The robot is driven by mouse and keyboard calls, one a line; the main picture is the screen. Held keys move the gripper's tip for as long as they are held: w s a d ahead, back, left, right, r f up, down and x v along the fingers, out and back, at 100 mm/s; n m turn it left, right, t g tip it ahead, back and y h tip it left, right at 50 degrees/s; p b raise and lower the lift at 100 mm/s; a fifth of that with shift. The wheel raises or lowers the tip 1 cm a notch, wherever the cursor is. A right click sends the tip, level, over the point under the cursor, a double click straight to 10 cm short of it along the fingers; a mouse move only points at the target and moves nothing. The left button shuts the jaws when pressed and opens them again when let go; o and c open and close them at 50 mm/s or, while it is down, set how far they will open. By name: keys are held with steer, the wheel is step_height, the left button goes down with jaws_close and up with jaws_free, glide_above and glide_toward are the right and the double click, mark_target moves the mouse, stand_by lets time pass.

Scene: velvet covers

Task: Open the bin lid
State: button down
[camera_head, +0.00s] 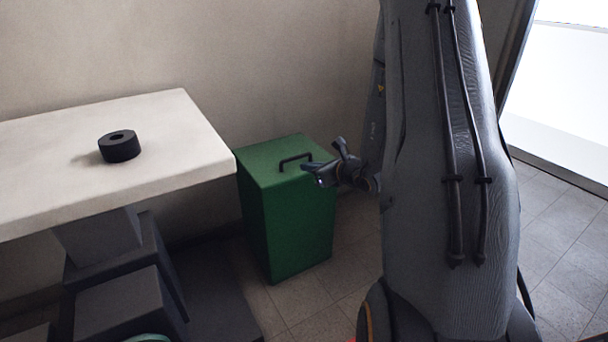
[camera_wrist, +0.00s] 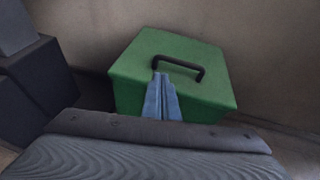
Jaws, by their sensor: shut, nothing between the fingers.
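A green bin (camera_head: 288,225) stands on the floor between the pale table and my arm. Its flat green lid (camera_head: 268,156) is down and carries a black bar handle (camera_head: 294,161). In the wrist view the lid (camera_wrist: 205,88) and the handle (camera_wrist: 180,66) show ahead of my gripper. My gripper (camera_head: 306,171) is at the bin's right side, near the handle, with its fingers together and empty. In the wrist view the fingertips (camera_wrist: 161,76) appear at the left end of the handle; I cannot tell whether they touch it.
A pale table (camera_head: 190,125) with a black ring-shaped object (camera_head: 119,146) stands left of the bin. Dark blocks (camera_head: 125,300) sit below the table. A wall (camera_head: 240,60) is close behind the bin. Tiled floor (camera_head: 320,315) is clear in front of it.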

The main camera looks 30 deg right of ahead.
steer(key=d+f+m+h, duration=0.2)
steer(key=d, duration=0.3)
steer(key=x, duration=0.3)
steer(key=b+x, duration=0.1)
steer(key=x, duration=0.3)
steer(key=b+x, duration=0.1)
steer(key=x, duration=0.2)
steer(key=shift+w+a+r, duration=0.2)
steer(key=shift+w+r, duration=0.05)
steer(key=shift+r, duration=0.1)
